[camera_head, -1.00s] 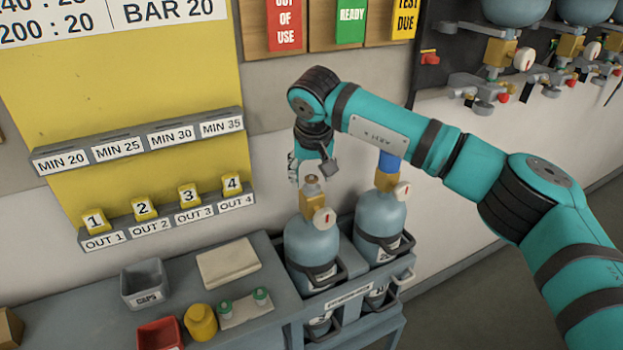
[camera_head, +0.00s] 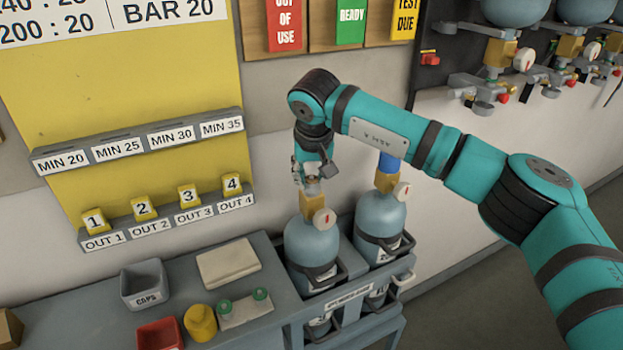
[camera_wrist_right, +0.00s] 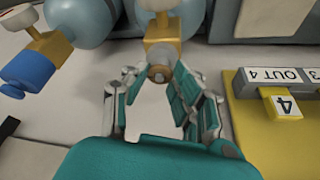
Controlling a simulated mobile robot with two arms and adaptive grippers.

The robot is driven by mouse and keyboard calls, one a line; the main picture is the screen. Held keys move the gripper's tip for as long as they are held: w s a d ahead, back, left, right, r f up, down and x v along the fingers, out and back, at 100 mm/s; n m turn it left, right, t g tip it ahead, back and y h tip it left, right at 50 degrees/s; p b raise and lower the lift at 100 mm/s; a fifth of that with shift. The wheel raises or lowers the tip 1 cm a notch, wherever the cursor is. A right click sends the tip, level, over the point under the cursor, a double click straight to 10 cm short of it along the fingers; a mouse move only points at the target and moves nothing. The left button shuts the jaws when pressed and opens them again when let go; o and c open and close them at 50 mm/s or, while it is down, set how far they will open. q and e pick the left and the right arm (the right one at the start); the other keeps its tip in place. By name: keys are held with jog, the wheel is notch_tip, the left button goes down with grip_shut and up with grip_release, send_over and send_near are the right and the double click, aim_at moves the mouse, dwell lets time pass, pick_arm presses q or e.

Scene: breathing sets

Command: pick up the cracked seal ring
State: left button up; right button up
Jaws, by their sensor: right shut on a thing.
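A small brownish ring with a grey centre (camera_wrist_right: 158,73), which I take to be the seal ring, sits at the end of a brass valve (camera_wrist_right: 161,35). No crack can be made out at this size. In the head view this valve (camera_head: 318,207) tops the left blue-grey cylinder (camera_head: 311,243) in the rack. My right gripper (camera_head: 309,187) points down onto the valve top, and its fingers hide the ring there. In the wrist view its fingertips (camera_wrist_right: 156,74) close in from both sides of the ring. My left gripper is not in view.
A second cylinder (camera_head: 380,218) with a blue-topped valve stands close on the right. A grey caps bin (camera_head: 145,284), a red bin (camera_head: 160,334) and a yellow pot (camera_head: 200,322) are on the bench. The yellow board with numbered tags (camera_head: 232,184) is on the wall behind.

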aim_at(312, 181)
jog(key=shift+r, duration=0.1)
jog(key=shift+r, duration=0.4)
notch_tip(312, 181, up, 3)
jog(key=shift+r+b, duration=0.15)
jog(key=shift+b, duration=0.35)
jog(key=s+r, duration=0.2)
jog(key=s, duration=0.6)
jog(key=s+r+b, duration=0.1)
jog(key=s+r, duration=0.2)
jog(key=s, duration=0.5)
jog(key=shift+r, duration=0.15)
jog(key=shift+a, duration=0.1)
